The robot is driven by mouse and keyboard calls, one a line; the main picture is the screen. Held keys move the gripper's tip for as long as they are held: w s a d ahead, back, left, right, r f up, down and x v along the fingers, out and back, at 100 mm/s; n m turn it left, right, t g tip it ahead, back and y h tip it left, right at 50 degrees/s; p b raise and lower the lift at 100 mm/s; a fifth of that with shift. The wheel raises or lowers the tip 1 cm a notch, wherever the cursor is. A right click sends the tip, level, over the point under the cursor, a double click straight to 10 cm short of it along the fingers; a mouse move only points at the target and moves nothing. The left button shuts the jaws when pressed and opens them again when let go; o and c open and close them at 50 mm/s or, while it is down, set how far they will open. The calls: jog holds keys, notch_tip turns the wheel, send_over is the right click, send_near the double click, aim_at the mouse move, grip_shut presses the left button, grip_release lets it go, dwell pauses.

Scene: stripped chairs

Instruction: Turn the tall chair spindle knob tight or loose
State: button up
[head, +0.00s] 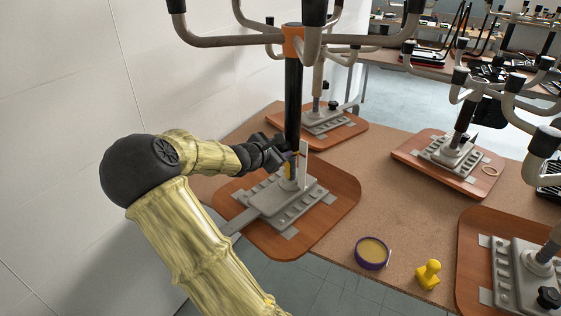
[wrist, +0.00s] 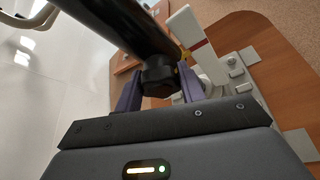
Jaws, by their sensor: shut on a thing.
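The tall chair spindle (head: 293,105) is a black upright tube with an orange collar. It rises from a grey ribbed mount on a square wooden board (head: 338,208) in the head view. In the wrist view the spindle (wrist: 118,22) crosses diagonally. My gripper (head: 289,158) is at the spindle's lower part, reaching in from the left. In the wrist view its two purple fingers (wrist: 159,80) are on either side of the black knob (wrist: 158,68) and closed on it. The knob is hidden behind the gripper in the head view.
A white upright piece (head: 303,165) stands close beside the spindle. A purple-rimmed round tin (head: 372,252) and a yellow knobbed object (head: 428,274) lie at the table's front. Other chair bases (head: 448,160) stand right and behind. A white wall (head: 60,110) is close on the left.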

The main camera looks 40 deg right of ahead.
jog(key=shift+f+m+t+b, duration=0.4)
jog(key=shift+m+b, duration=0.2)
jog(key=shift+b, duration=1.8)
jog(key=shift+r+m+b, duration=0.35)
jog(key=shift+m+b, duration=0.05)
jog(key=shift+b, duration=1.2)
jog(key=o, duration=1)
jog(key=p+v, duration=0.3)
jog(key=v, duration=1.4)
jog(key=shift+s+a+f, duration=0.1)
jog(key=shift+s+a, duration=0.1)
jog(key=shift+s, duration=0.05)
